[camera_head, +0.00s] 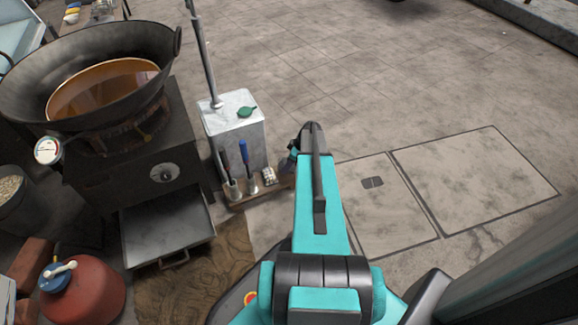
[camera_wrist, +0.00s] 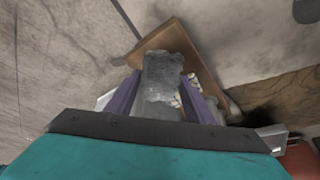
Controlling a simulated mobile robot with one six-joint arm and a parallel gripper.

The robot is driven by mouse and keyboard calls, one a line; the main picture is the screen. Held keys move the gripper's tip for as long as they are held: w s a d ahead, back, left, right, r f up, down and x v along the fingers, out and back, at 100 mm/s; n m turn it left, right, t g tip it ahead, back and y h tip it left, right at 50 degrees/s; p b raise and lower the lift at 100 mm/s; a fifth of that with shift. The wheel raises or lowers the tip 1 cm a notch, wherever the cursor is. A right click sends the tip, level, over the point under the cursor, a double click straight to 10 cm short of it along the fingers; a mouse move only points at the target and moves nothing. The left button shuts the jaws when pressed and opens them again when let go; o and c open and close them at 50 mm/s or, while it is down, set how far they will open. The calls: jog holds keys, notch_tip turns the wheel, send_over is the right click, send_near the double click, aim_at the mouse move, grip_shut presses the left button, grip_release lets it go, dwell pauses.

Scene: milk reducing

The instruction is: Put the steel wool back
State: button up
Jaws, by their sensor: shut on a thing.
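The steel wool (camera_wrist: 163,70) is a grey, rough, roughly cylindrical piece in the wrist view. My gripper (camera_wrist: 160,97) is shut on it, with one purple-grey finger on each side. Behind it in the wrist view is a brown wooden tray (camera_wrist: 208,72). In the head view this low wooden tray (camera_head: 238,201) stands on the floor in front of a white metal can. My gripper (camera_head: 291,158) is at the tray's right end there, mostly hidden by my arm. The steel wool cannot be made out in the head view. Whether it touches the tray is unclear.
The tray holds a blue-handled tool (camera_head: 245,160) and a dark-handled tool (camera_head: 226,170) in metal cups. The white can (camera_head: 235,128) stands behind. A stove (camera_head: 165,165) with a large wok (camera_head: 25,95) is at left. Paved floor (camera_head: 400,80) at right is clear.

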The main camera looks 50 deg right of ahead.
dwell(0.3)
jog(key=shift+w+d+f+b, duration=0.2)
jog(key=shift+w+d+b, duration=0.15)
jog(key=shift+w+d, duration=0.3)
jog(key=shift+a+f+b, duration=0.2)
jog(key=shift+f+b, duration=0.6)
jog(key=shift+f, duration=0.8)
jog(key=shift+f, duration=0.2)
jog(key=o, duration=1.2)
jog(key=shift+r, duration=0.1)
jog(key=p+v, duration=0.4)
jog(key=v, duration=0.8)
jog(key=shift+p, duration=0.3)
